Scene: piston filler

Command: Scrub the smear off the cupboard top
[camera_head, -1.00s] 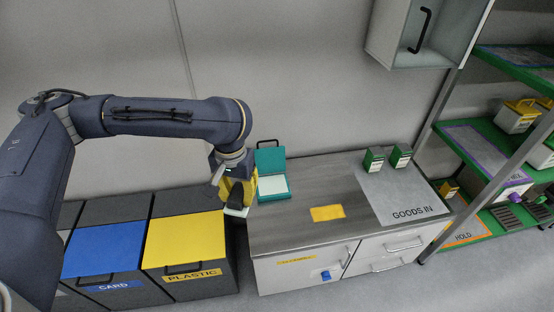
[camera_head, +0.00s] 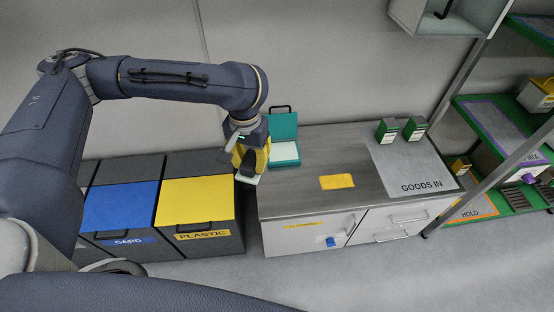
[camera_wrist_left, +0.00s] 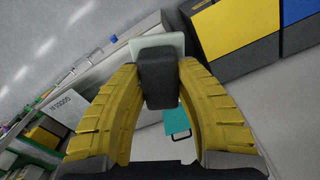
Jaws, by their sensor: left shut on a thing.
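My left gripper (camera_head: 250,160) has yellow fingers and is shut on the dark handle of a scrubber (camera_wrist_left: 158,80). The scrubber's pale flat pad (camera_wrist_left: 158,44) is at the far end of the handle. In the head view the gripper points down just left of the cupboard top (camera_head: 310,160), between the yellow-lidded bin and the teal case. A flat yellow patch (camera_head: 337,181) lies on the middle of the grey cupboard top; I cannot tell whether it is a cloth or a marking. No smear can be made out clearly. My right gripper is not in view.
An open teal case (camera_head: 284,152) stands at the cupboard's back left. Two green-and-white boxes (camera_head: 387,130) stand on the grey GOODS IN area (camera_head: 400,172). Blue-lidded (camera_head: 120,206) and yellow-lidded (camera_head: 195,200) bins are at left. Green shelving (camera_head: 500,130) is at right.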

